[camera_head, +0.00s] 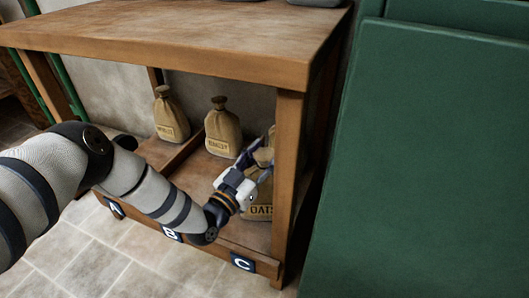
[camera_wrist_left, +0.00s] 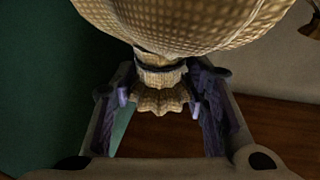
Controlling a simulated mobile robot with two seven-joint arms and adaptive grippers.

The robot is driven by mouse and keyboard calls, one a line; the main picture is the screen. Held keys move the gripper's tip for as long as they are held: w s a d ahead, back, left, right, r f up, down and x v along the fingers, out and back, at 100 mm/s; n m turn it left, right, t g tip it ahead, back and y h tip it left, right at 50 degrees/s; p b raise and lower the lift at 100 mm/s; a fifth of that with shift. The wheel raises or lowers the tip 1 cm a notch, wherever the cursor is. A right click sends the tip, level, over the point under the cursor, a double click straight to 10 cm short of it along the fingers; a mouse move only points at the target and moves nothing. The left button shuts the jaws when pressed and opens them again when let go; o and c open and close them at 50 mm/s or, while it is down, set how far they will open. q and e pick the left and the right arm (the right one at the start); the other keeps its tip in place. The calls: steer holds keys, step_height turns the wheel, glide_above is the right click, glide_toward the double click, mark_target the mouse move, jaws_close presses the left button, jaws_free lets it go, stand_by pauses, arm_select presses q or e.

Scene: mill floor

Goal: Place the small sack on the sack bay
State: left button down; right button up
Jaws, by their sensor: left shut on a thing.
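A small tan sack (camera_head: 263,200) printed "OATS" is upright in the right-hand section of the low wooden shelf, above the label C (camera_head: 243,264). My left gripper (camera_head: 256,163) is shut on the tied neck of this sack. In the left wrist view the oats sack (camera_wrist_left: 185,22) fills the top, with its dark tie and flared top between the two fingers of my left gripper (camera_wrist_left: 158,88). Part of the sack is hidden by the gripper and the shelf post. I cannot tell whether its base touches the shelf floor. My right gripper is not in view.
A sack marked "BARLEY" (camera_head: 222,130) stands in the middle section and another sack (camera_head: 170,115) stands in the left one. Low dividers separate the sections. A wooden post (camera_head: 287,170) and a large green panel (camera_head: 430,160) are close on the right. The wooden top (camera_head: 190,40) hangs above.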

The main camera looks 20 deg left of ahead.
arm_select(q)
steer(key=c, duration=0.9)
jaws_free()
steer(key=shift+c, duration=0.2)
steer(key=p+v, duration=0.4)
steer(key=v, duration=0.8)
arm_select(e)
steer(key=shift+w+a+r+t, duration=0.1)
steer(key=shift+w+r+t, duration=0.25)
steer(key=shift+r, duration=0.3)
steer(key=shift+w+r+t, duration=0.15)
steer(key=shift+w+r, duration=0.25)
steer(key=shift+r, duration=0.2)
